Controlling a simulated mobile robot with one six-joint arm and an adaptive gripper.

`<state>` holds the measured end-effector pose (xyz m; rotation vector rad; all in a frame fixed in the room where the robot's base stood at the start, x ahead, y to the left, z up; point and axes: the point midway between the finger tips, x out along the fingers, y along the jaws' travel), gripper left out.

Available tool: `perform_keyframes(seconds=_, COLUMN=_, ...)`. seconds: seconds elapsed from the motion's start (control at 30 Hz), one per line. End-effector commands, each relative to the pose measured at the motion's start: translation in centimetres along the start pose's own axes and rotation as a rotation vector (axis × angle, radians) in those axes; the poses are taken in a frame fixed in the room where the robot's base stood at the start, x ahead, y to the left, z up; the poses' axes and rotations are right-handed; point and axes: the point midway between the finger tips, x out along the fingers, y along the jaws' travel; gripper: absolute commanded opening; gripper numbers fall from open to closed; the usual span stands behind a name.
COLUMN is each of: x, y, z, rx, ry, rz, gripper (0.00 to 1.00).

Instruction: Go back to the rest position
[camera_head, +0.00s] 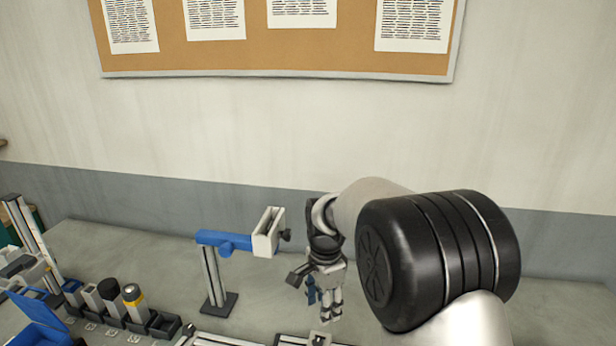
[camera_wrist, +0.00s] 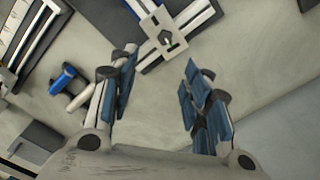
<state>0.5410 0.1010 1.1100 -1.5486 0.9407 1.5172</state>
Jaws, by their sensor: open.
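My gripper (camera_head: 325,303) hangs over the workbench in the head view, just right of the blue and white post stand (camera_head: 215,270). In the wrist view my gripper (camera_wrist: 158,85) has its two blue-padded fingers spread wide apart, with nothing between them. Beyond the fingertips lies a metal rail with a pale square block (camera_wrist: 163,38) that has a dark hole. My gripper appears apart from it; the exact height above the bench is hard to tell.
At the left of the bench (camera_head: 120,250), a row of small bins (camera_head: 165,325) holds upright cylinders, including a yellow-banded one (camera_head: 133,302). A blue box (camera_head: 40,320) stands at the front left. A cork board (camera_head: 280,55) hangs on the wall. Bare bench lies behind the post stand.

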Motion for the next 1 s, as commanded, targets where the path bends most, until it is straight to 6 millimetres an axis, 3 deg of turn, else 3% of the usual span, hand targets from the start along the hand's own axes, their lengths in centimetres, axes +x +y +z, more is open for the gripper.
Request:
perform_keyframes(seconds=0.03, x=-1.9, y=1.0, z=-0.3, rx=-0.039, ry=0.007, rz=-0.022, gripper=0.44)
perform_keyframes(seconds=0.2, x=-7.4, y=6.0, z=-0.6, rx=-0.232, ry=0.038, rz=-0.082, gripper=0.44)
perform_keyframes(seconds=0.3, x=-10.0, y=9.4, z=-0.4, rx=-0.349, ry=0.065, rz=-0.114, gripper=0.44)
perform_keyframes(seconds=0.5, x=-13.3, y=16.5, z=0.4, rx=-0.582, ry=0.134, rz=-0.167, gripper=0.44)
perform_keyframes(seconds=0.67, x=-14.1, y=22.3, z=1.5, rx=-0.767, ry=0.204, rz=-0.196, gripper=0.44)
perform_keyframes(seconds=0.8, x=-13.6, y=26.6, z=2.7, rx=-0.918, ry=0.267, rz=-0.209, gripper=0.44)
perform_keyframes(seconds=1.0, x=-12.3, y=30.3, z=3.7, rx=-1.060, ry=0.331, rz=-0.210, gripper=0.44)
